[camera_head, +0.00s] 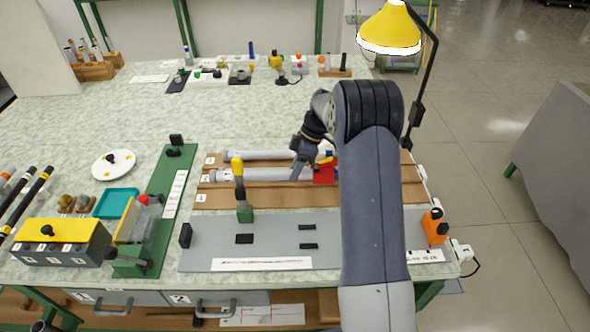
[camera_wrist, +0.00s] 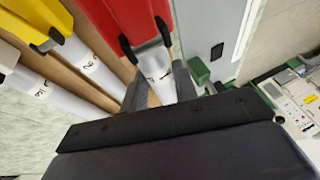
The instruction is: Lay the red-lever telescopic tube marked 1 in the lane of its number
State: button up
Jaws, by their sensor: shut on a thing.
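The red-lever tube shows its red block (camera_head: 323,172) in the head view, near the right of the lane board. In the wrist view its red body (camera_wrist: 125,25) and white end (camera_wrist: 156,68) are near the jaws; the mark is too small to read. My gripper (camera_wrist: 155,85) is shut on this tube. In the head view my gripper (camera_head: 300,165) is partly hidden by my arm. The wooden lane board (camera_head: 280,196) has lanes labelled 3, 2 and 1 from back to front. Lane 1 looks bare on its left part. Whether the held tube touches the board cannot be told.
Grey tubes (camera_head: 250,155) lie along the back lanes; one carries a yellow lever (camera_wrist: 40,30). A yellow-topped black post on a green base (camera_head: 244,212) stands before the board. A grey mat (camera_head: 280,235) lies in front, with an orange block (camera_head: 434,227) at right.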

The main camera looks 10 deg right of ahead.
jog(key=shift+f+b, duration=2.2)
jog(key=shift+f, duration=1)
jog(key=shift+f+b, duration=0.45)
jog(key=shift+f, duration=0.05)
jog(key=o, duration=0.8)
jog(key=shift+o, duration=0.2)
jog(key=shift+r, duration=0.1)
jog(key=v, duration=1.1)
